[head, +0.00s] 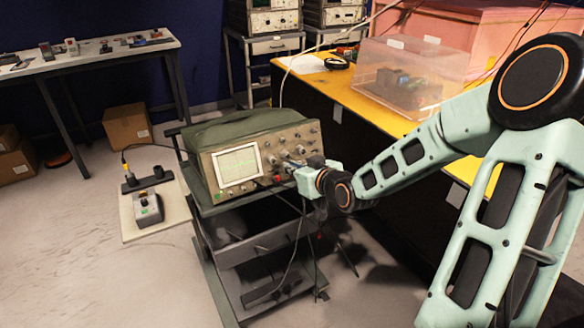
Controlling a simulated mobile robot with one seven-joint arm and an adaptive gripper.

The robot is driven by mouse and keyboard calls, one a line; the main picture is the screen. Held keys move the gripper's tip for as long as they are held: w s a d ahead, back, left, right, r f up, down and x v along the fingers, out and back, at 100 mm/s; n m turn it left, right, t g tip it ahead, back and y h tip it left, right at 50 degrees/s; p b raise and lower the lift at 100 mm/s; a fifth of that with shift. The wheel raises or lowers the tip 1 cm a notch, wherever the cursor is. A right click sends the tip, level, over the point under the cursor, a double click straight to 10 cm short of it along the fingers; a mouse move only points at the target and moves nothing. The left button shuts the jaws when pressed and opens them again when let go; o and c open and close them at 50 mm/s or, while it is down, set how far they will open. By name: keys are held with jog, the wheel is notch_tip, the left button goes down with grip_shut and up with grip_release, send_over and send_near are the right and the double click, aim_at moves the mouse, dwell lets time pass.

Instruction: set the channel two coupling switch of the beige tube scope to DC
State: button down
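The beige tube scope (206,160) stands on a dark cart in the middle of the head view, with its lit screen (237,165) on the left of its front. Knobs and switches fill the right side of its front panel. My gripper (288,165) is at the lower right part of that panel, its fingertips touching or very close to the controls. The coupling switch for channel two is too small to make out, and my gripper covers part of that area. Whether the fingers are open or shut is too small to tell.
A yellow-topped bench (345,95) with a clear box (412,75) stands close behind and to the right. A small control box (148,207) lies on a board at left. Floor is clear at lower left.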

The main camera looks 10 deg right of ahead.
jog(key=shift+w+d+p, duration=0.2)
jog(key=shift+d+p, duration=0.2)
jog(key=shift+d, duration=0.2)
jog(key=c, duration=2.1)
grip_release()
jog(key=shift+d, duration=0.1)
jog(key=shift+s, duration=0.15)
jog(key=v, duration=1.1)
jog(key=shift+s+r, duration=0.2)
jog(key=shift+s, duration=0.15)
jog(key=shift+d, duration=0.1)
